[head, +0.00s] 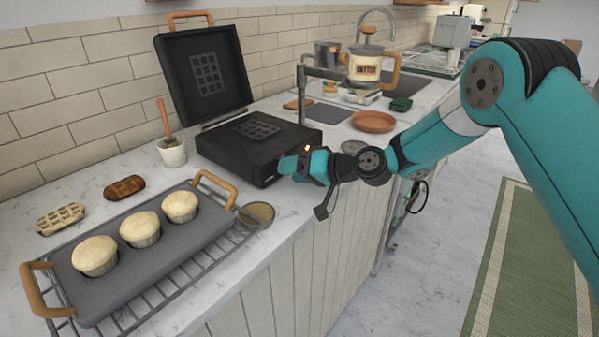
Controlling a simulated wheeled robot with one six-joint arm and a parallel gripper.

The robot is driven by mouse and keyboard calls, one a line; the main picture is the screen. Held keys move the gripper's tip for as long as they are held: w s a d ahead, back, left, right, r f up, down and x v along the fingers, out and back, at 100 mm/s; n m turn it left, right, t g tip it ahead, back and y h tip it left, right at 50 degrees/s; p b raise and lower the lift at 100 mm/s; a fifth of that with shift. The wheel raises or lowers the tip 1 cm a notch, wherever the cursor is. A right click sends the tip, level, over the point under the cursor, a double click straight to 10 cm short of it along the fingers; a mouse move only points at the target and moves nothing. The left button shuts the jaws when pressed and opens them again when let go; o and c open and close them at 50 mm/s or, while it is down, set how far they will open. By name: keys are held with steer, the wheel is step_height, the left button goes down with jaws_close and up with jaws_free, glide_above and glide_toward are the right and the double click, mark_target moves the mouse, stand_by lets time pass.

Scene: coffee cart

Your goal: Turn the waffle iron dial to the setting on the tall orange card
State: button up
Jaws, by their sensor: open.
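The black waffle iron (222,146) stands on the counter with its lid (205,75) raised and a waffle grid on its plate. My gripper (284,167) is at the front right side of the iron, its teal fingertips close to the front face. It is open, and I cannot tell whether it touches the iron. The dial is not visible; the gripper covers part of the iron's front. I cannot make out a tall orange card in this view.
A grey muffin tray (120,284) with wooden handles sits on a wire rack at the front left. A white pot (172,153) holding a wooden-handled tool stands left of the iron. A terracotta dish (374,122) and a labelled jug (366,69) are behind my arm.

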steer(key=shift+r, duration=0.1)
steer(key=shift+s+a+r+n+t+h+p, duration=0.15)
steer(key=shift+n+t+h+p, duration=0.3)
steer(key=shift+n+p, duration=0.45)
steer(key=n+p, duration=0.1)
steer(key=n+t+h+p, duration=0.1)
steer(key=p, duration=0.1)
steer(key=shift+s+r, duration=0.1)
steer(key=shift+r, duration=0.15)
steer(key=n+t+h+p, duration=0.1)
steer(key=n+p, duration=0.2)
steer(key=p, duration=0.1)
steer(key=shift+t+h, duration=0.35)
steer(key=shift+s+f+n+p, duration=0.15)
steer(key=shift+f+n+p, duration=0.05)
steer(key=shift+n+p, duration=0.25)
steer(key=s+b+v, duration=0.1)
steer(key=b+v, duration=0.6)
steer(key=v, duration=1)
steer(key=s+r+g+h, duration=0.1)
steer(key=s+r+g, duration=0.1)
steer(key=s, duration=0.5)
steer(key=s+r+m+g+h, duration=0.1)
steer(key=s+r+g, duration=0.1)
steer(key=s+g, duration=0.2)
steer(key=shift+s+a+r+g, duration=0.3)
steer(key=shift+s+g, duration=0.1)
steer(key=shift+s, duration=1.15)
